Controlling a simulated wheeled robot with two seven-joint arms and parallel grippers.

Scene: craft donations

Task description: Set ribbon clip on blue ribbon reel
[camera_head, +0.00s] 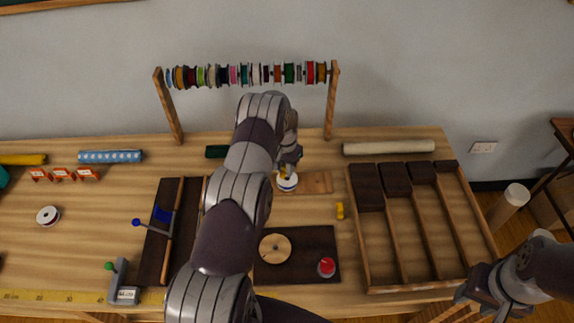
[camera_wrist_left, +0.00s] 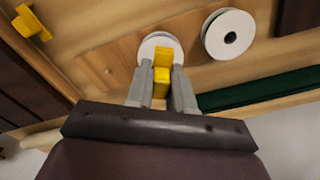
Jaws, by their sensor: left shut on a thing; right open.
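My left gripper (camera_head: 288,168) is shut on a yellow ribbon clip, which shows between its fingertips in the left wrist view (camera_wrist_left: 161,66). The clip is at the edge of a white-flanged reel (camera_wrist_left: 153,44); I cannot tell whether they touch. In the head view this reel (camera_head: 287,185) shows some blue and sits on a wooden strip below my left gripper. A second white reel (camera_wrist_left: 228,36) with a dark hub lies beside it in the wrist view; my arm hides it in the head view. My right gripper (camera_head: 488,296) is open and empty at the bottom right.
Another yellow clip (camera_head: 340,210) lies right of the reel. A dark mat (camera_head: 300,245) holds a wooden disc and red item. A compartmented wooden tray (camera_head: 400,287) stands at right. A rack of ribbon spools (camera_head: 335,95) stands behind. A green roll (camera_head: 216,152) lies left of my arm.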

